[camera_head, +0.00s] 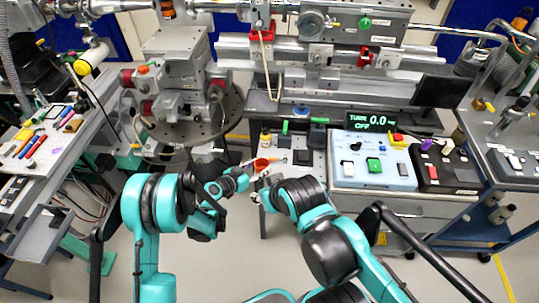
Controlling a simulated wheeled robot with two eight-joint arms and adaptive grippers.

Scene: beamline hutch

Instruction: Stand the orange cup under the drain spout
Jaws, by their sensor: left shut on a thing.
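The small orange cup (262,164) is near the middle of the view, by the left front edge of the bench. My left gripper (247,175) reaches in from the left and is shut on the cup's near left side. The cup looks roughly upright; whether its base touches anything is too small to tell. My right gripper (257,198) is just below the cup, apart from it, and its fingers are too small to read. I cannot make out the drain spout clearly among the fittings behind the cup.
A blue-white control box (372,170) and a dark button box (445,175) stand on the bench to the right. Small bottles and blocks crowd the area behind the cup. A tool-covered table (40,150) is at left. Grey floor shows between.

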